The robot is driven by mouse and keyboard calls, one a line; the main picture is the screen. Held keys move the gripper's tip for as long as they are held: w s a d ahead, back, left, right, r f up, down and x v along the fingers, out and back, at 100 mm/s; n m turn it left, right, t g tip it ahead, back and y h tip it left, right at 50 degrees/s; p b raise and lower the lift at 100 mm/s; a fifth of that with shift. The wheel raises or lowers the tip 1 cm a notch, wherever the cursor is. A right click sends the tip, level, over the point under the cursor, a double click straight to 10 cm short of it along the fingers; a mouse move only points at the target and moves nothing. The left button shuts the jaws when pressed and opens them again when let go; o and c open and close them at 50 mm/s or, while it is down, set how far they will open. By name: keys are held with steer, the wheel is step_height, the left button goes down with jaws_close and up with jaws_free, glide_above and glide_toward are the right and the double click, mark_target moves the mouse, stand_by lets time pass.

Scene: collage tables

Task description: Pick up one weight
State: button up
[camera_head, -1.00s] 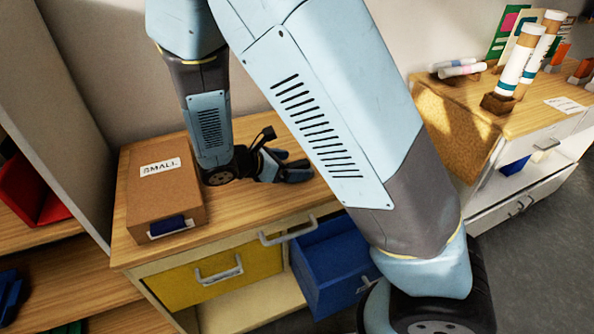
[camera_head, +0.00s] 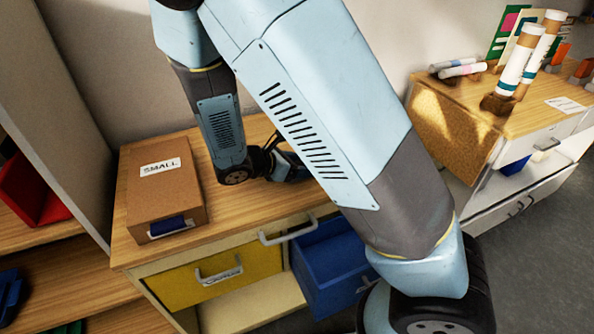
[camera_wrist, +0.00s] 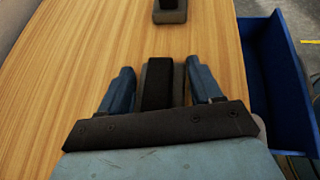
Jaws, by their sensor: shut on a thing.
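A dark weight (camera_wrist: 160,84) with a black top and grey sides is between the two blue fingers of my gripper (camera_wrist: 163,76) in the wrist view. The fingers are shut on its sides. Its near end is hidden by the gripper body. I cannot tell whether it is clear of the wooden top. A second, similar dark weight (camera_wrist: 170,12) stands farther ahead, cut by the top edge. In the head view my gripper (camera_head: 290,166) is low over the tabletop, mostly hidden behind my arm, and neither weight shows.
A cardboard box labelled SMALL (camera_head: 165,185) sits on the left of the wooden tabletop (camera_head: 262,208). Below are a yellow drawer (camera_head: 190,282) and an open blue drawer (camera_head: 335,270), also in the wrist view (camera_wrist: 262,70). Another cabinet with white tubes (camera_head: 512,70) stands right.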

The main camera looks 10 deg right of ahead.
jaws_close()
steer(key=shift+r, duration=0.1)
